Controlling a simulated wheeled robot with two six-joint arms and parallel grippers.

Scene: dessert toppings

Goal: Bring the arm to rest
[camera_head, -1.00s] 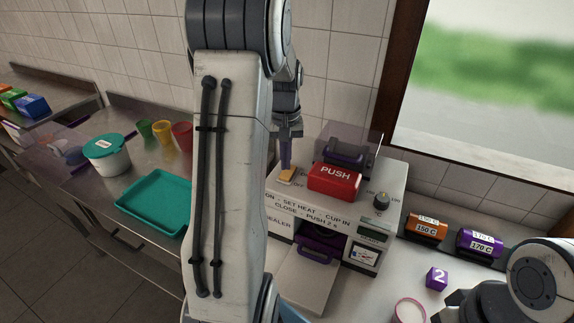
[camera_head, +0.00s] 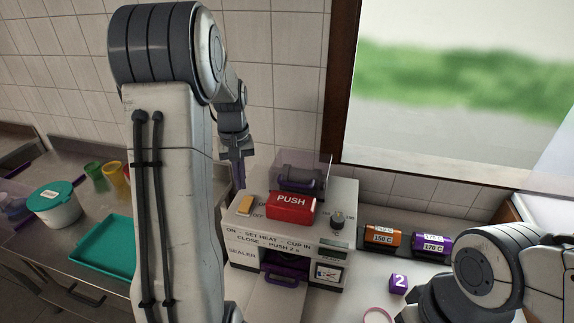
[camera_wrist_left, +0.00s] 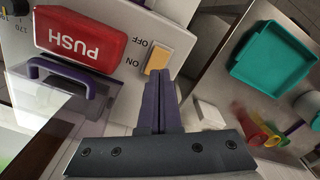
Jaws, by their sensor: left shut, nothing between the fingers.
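My left arm rises through the left half of the head view. Its gripper (camera_head: 238,172) hangs beyond it, with purple fingers pointing down behind the sealer's top left. In the left wrist view the left gripper (camera_wrist_left: 158,105) is shut and empty, fingers together, with the yellow ON/OFF switch (camera_wrist_left: 157,58) just past the tips. The sealer (camera_head: 285,240) stands on the counter with a red PUSH button (camera_head: 291,208) on top. My right arm shows at the lower right; its gripper is out of view.
A teal tray (camera_head: 102,248), a white tub with teal lid (camera_head: 54,204) and coloured cups (camera_head: 108,176) stand on the left counter. Orange 150 C (camera_head: 382,240) and purple 170 C (camera_head: 432,246) blocks and a purple cube (camera_head: 398,284) are right of the sealer.

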